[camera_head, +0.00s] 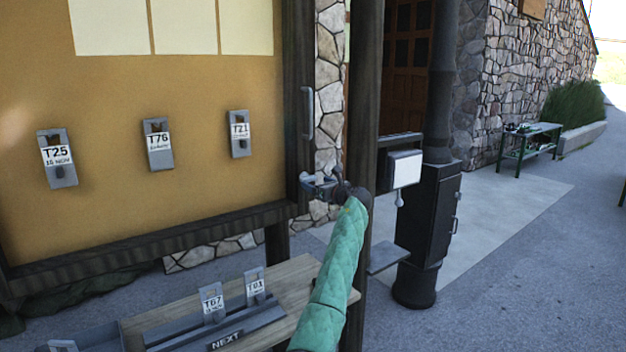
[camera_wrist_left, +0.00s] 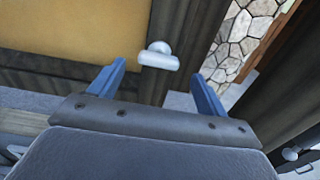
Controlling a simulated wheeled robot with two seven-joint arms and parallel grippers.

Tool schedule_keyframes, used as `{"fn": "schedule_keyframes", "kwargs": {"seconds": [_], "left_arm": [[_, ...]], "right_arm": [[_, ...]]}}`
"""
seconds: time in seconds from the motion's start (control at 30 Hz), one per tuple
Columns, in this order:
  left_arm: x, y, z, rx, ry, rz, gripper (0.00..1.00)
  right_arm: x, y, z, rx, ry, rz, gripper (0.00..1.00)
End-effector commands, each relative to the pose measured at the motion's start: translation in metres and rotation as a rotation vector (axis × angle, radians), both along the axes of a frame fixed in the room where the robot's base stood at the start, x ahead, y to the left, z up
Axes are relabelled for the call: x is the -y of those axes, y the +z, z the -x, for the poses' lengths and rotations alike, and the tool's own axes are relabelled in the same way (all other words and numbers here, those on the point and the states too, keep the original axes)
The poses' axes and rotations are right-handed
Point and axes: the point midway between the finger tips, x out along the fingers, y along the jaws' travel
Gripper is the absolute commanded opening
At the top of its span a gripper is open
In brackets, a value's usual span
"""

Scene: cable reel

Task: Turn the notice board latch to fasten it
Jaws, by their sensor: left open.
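The notice board (camera_head: 100,195) has a tan panel in a dark wooden frame and fills the left of the head view. The latch (camera_wrist_left: 158,62) is a pale grey knob with a short bar, on the dark frame near its lower right corner. In the wrist view its bar lies nearly crosswise, slightly tilted. My left gripper (camera_head: 318,184) is at the frame's right edge, its fingers open. In the wrist view the blue fingers of my left gripper (camera_wrist_left: 159,72) stand either side of the latch, apart from it. In the head view the gripper largely hides the latch. My right gripper is not seen.
A vertical handle (camera_head: 308,112) is on the frame above my gripper. A dark post (camera_head: 364,90) stands close to the right. Tagged holders hang on the board. A wooden bench (camera_head: 290,285) with a tag rack is below. Open paving lies right.

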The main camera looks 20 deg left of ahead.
Motion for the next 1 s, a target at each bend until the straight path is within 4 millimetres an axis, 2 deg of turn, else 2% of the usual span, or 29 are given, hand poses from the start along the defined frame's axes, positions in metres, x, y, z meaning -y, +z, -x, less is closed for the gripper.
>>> {"fn": "schedule_keyframes", "kwargs": {"seconds": [0.3, 0.67, 0.7, 0.9, 0.93, 1.0], "left_arm": [[-0.023, 0.0, -0.017, -0.001, 0.001, 0.0, 0.76], [-0.026, -0.001, -0.02, 0.0, 0.0, 0.001, 0.76], [-0.026, -0.001, -0.02, -0.001, 0.0, 0.001, 0.74], [-0.026, -0.001, -0.02, -0.001, 0.0, 0.001, 0.35], [-0.026, -0.001, -0.02, -0.001, 0.0, 0.001, 0.32], [-0.026, -0.001, -0.02, 0.0, 0.0, 0.001, 0.32]], "right_arm": [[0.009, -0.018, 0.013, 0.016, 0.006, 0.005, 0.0], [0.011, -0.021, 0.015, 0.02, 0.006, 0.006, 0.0], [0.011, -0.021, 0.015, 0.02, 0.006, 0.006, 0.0], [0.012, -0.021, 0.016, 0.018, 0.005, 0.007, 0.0], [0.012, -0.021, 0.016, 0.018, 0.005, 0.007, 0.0], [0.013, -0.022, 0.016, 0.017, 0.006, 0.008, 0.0]]}}
